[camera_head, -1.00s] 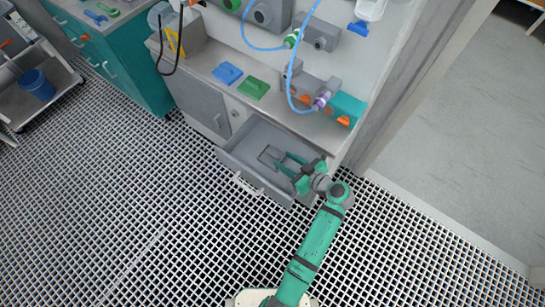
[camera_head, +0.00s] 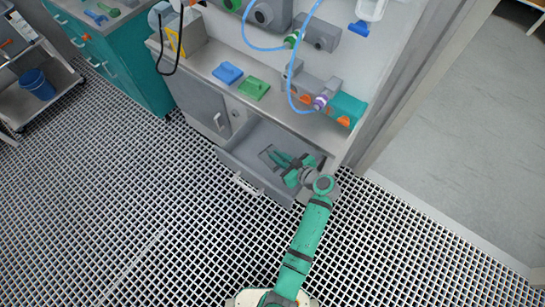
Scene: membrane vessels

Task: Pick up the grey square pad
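The grey square pad (camera_head: 266,153) lies in the open grey drawer (camera_head: 238,166), toward its middle. Only part of it shows, as a darker grey edge beside my fingers. My green gripper (camera_head: 274,158) is down in the drawer at the pad. Its fingers appear close together and overlap the pad in this view. I cannot tell whether they touch or hold it. The gripper's body and wrist hide the right part of the drawer.
The drawer's front with its white handle (camera_head: 247,185) juts over the grating floor. A door frame stands to the right.

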